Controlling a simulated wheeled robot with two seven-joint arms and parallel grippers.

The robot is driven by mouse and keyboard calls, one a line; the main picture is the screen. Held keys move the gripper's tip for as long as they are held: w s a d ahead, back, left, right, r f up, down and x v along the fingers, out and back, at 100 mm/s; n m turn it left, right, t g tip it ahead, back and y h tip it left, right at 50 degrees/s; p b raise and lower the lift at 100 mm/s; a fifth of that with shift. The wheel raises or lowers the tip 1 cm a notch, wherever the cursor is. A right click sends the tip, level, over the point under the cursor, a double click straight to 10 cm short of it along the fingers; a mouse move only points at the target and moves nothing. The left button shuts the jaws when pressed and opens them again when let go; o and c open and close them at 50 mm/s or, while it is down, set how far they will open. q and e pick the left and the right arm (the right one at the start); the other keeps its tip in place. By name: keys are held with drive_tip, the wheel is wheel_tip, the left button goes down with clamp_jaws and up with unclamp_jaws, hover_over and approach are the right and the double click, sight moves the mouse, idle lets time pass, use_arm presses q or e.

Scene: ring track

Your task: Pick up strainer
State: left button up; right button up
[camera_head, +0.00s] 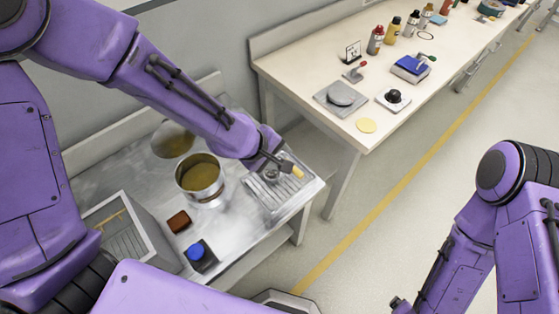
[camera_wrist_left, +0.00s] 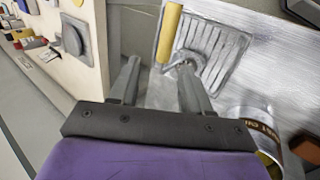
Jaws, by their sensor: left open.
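A small metal piece with a yellow handle (camera_head: 297,172) lies on the ribbed drain tray (camera_head: 262,196) at the bench's right end; its yellow handle also shows in the left wrist view (camera_wrist_left: 172,30). I cannot tell for sure that this is the strainer. A round metal vessel (camera_head: 207,194) with a gold inside and a gold mesh disc (camera_head: 172,140) also look sieve-like. My left gripper (camera_head: 276,164) is open above the tray, its fingers (camera_wrist_left: 159,64) apart with nothing clearly between them. My right arm is at the right; its dark end (camera_head: 399,304) is cut off at the bottom edge.
A brown block (camera_head: 179,221), a blue-topped item (camera_head: 198,253) and a grey crate (camera_head: 117,235) stand on the metal bench. A white table (camera_head: 298,60) with bottles, a grey scale (camera_head: 340,96) and other items stands behind. The floor between is clear.

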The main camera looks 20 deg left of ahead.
use_arm(q)
drive_tip(key=p+x, duration=0.1)
drive_tip(key=x, duration=0.6)
drive_tip(key=shift+d+f, duration=0.3)
drive_tip(key=shift+d, duration=0.1)
drive_tip(key=shift+s+r, duration=0.2)
drive_tip(key=shift+s, duration=0.15)
drive_tip(key=shift+c, duration=0.3)
clamp_jaws()
use_arm(e)
drive_tip(key=shift+s+r, duration=0.5)
drive_tip(key=shift+r, duration=0.1)
